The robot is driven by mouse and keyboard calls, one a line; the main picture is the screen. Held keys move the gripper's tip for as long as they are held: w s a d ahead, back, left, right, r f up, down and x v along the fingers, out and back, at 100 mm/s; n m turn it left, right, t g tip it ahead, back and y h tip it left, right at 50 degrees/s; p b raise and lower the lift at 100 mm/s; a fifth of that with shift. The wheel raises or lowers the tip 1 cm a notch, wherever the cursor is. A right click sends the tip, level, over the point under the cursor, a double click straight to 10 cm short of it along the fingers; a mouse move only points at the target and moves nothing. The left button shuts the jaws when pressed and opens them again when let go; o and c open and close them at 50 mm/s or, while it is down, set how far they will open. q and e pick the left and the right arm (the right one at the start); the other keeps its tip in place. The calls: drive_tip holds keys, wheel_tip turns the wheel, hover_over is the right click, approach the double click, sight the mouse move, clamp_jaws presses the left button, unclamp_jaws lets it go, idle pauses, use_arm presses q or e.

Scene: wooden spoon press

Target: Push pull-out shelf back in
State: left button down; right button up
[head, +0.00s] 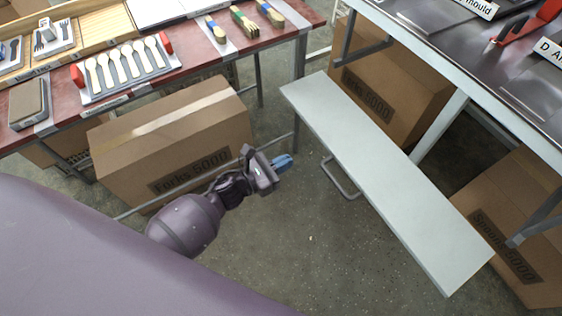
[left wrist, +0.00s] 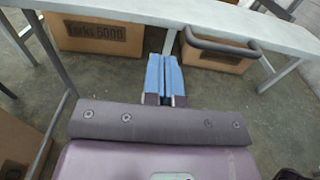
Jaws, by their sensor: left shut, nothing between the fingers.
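The pull-out shelf (head: 385,175) is a long pale board that sticks out from under the metal-topped table. A grey U-shaped handle (head: 342,180) is on its near long edge. In the left wrist view the shelf (left wrist: 130,12) crosses the top, with the handle (left wrist: 222,50) to the right of the fingers. My left gripper (head: 287,161) has blue fingers, shut and empty. It is left of the handle in the head view, apart from it. The blue fingers also show in the left wrist view (left wrist: 164,62), pointing toward the shelf. My right gripper is not in view.
More boxes (head: 390,90) stand beneath the metal-topped table (head: 425,35). The floor (head: 300,235) between is clear.

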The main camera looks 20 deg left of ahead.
sight(324, 143)
use_arm(q)
drive_tip(key=x, duration=0.8)
drive_tip(key=shift+w+d+f+b, duration=0.15)
drive_tip(key=shift+w+d+b, duration=0.05)
drive_tip(key=shift+b, duration=0.2)
drive_tip(key=shift+x, duration=0.85)
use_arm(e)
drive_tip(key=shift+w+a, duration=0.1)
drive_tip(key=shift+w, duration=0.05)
use_arm(q)
drive_tip(key=shift+w, duration=0.1)
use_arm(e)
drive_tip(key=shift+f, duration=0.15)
